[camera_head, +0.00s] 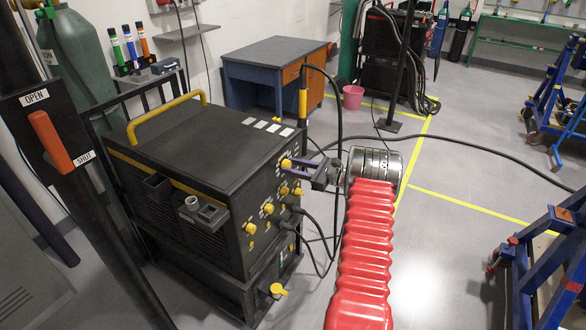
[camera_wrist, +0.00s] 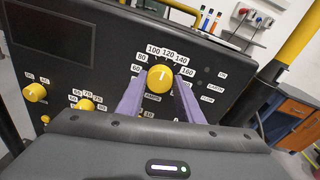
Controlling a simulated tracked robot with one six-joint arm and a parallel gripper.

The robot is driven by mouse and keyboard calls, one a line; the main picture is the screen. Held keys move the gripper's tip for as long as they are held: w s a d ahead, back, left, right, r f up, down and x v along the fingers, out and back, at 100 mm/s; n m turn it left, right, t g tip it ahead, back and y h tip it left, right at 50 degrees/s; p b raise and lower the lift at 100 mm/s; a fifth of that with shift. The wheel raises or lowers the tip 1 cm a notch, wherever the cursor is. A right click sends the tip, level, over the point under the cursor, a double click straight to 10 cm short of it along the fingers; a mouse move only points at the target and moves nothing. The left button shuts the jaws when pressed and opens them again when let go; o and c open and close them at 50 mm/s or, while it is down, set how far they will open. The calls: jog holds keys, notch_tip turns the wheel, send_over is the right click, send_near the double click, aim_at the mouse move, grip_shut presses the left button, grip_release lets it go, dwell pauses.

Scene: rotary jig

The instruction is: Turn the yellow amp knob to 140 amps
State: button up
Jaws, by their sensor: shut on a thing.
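The yellow amp knob (camera_wrist: 160,78) sits on the black front panel of the welding machine, ringed by white labels from 60 to 160. Its white mark points nearly straight up, around the 100 and 120 labels; the exact value is hard to read. The 140 label (camera_wrist: 180,61) is up and right of the knob. My gripper (camera_wrist: 160,88) has its two purple fingers on the left and right sides of the knob, shut on it. In the head view, my gripper (camera_head: 291,166) reaches the knob (camera_head: 286,164) at the panel's upper right; the fingers partly hide that area.
Other yellow knobs (camera_head: 269,208) and plugged cables are lower on the panel of the welding machine (camera_head: 205,150). A black cable (camera_head: 480,150) crosses the floor. A blue desk (camera_head: 250,85) and pink bucket (camera_head: 352,98) stand behind; blue frames (camera_head: 550,255) are at right.

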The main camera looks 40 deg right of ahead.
jog(key=m, duration=0.4)
jog(key=shift+s+f+m, duration=0.1)
jog(key=shift+f+m, duration=0.25)
jog(key=shift+m, duration=0.05)
jog(key=o, duration=1.1)
jog(key=shift+r, duration=0.2)
jog(key=shift+c, duration=0.2)
jog(key=shift+d, duration=0.1)
jog(key=f+v, duration=0.1)
jog(key=v, duration=1.2)
jog(key=shift+s+d, duration=0.2)
jog(key=shift+d, duration=0.1)
jog(key=shift+r, duration=0.15)
